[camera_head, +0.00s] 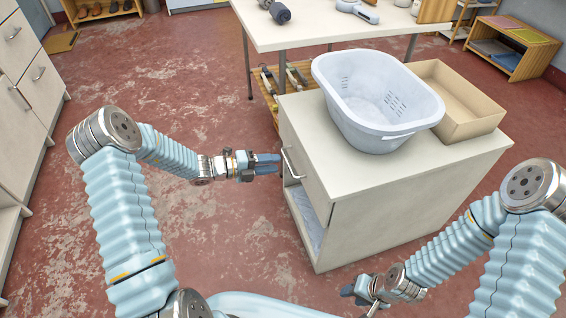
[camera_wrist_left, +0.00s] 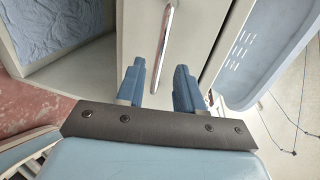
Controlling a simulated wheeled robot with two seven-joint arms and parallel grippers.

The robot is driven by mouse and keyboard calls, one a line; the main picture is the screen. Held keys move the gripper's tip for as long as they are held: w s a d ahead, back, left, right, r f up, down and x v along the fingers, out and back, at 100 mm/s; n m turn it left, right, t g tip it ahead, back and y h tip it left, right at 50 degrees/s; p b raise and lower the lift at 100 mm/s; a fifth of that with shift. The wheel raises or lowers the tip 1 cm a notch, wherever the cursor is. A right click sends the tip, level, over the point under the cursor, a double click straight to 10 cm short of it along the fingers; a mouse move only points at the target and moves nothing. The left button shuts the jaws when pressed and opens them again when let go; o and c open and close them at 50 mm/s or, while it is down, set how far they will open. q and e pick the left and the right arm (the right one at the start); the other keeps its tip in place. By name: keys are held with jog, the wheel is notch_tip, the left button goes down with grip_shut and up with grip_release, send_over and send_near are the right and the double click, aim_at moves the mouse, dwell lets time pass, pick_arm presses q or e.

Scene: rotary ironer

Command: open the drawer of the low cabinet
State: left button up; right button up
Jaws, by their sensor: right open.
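The low cabinet (camera_head: 405,205) is pale cream and stands right of the middle in the head view. Its drawer (camera_head: 306,175) looks shut, in the upper part of the left-facing side, with a bar handle (camera_head: 291,163). In the left wrist view the metal handle (camera_wrist_left: 163,45) lies ahead of the gap between the fingers. My left gripper (camera_head: 268,163) is open, its blue fingertips just short of the handle; contact is not visible. The fingers show apart and empty in the left wrist view (camera_wrist_left: 160,85). My right gripper (camera_head: 352,292) is open, low in front of the cabinet.
A pale blue laundry basket (camera_head: 375,130) and an open cardboard box (camera_head: 470,125) stand on the cabinet top. An open compartment (camera_head: 303,215) below the drawer holds pale cloth. A white table (camera_head: 330,30) stands behind. The red floor left of the cabinet is clear.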

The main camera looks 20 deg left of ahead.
pick_arm(q)
jog(key=shift+x, duration=2.2)
grip_shut()
jog(key=shift+s, duration=0.1)
